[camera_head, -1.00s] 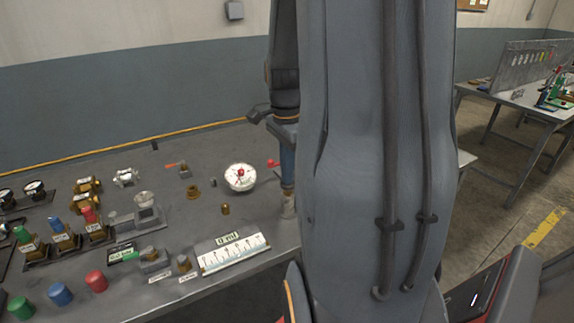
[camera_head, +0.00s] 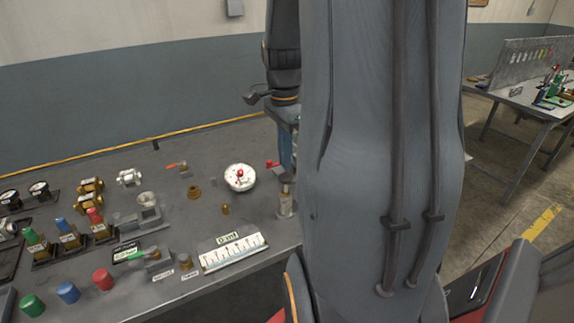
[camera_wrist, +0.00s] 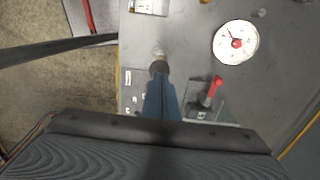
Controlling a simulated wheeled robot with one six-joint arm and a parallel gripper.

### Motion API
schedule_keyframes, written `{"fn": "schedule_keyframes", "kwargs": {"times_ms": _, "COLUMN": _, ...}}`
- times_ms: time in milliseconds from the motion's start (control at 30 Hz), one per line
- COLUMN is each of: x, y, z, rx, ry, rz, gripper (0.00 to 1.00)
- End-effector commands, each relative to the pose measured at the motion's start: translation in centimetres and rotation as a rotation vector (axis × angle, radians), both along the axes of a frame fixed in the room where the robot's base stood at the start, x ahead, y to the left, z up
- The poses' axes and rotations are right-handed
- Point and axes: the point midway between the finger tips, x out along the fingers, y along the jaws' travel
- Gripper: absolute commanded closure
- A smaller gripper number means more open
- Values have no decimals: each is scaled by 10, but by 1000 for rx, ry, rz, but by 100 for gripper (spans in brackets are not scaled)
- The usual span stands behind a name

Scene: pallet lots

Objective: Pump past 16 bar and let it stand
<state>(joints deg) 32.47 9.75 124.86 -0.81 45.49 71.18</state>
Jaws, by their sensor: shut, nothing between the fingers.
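The white round pressure gauge (camera_head: 240,177) lies on the grey bench, with a red centre and needle; it also shows at upper right in the wrist view (camera_wrist: 235,42). Its reading is too small to tell. A pale metal post (camera_head: 286,203), seemingly the pump's plunger, stands right of the gauge. My gripper (camera_head: 286,178) has blue fingers, shut and empty, pointing down at the top of the post. In the wrist view its dark fingertips (camera_wrist: 158,68) are over the post's end; I cannot tell whether they touch. A red lever (camera_wrist: 212,90) is beside the fingers.
Brass fittings (camera_head: 194,192), a white scale plate (camera_head: 233,252) and colored buttons (camera_head: 68,292) occupy the bench left of the gripper. My arm hides the bench's right part. Another table (camera_head: 530,98) stands at the far right.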

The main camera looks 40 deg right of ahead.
Motion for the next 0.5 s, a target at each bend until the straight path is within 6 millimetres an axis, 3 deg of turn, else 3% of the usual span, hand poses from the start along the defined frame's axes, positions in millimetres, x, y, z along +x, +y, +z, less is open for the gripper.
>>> {"fn": "schedule_keyframes", "kwargs": {"times_ms": 300, "x": 2, "y": 0, "z": 59, "rx": -2, "ry": -4, "rz": -1, "gripper": 100}}
{"fn": "schedule_keyframes", "kwargs": {"times_ms": 500, "x": 1, "y": 0, "z": 75, "rx": 0, "ry": -1, "rz": -1, "gripper": 100}}
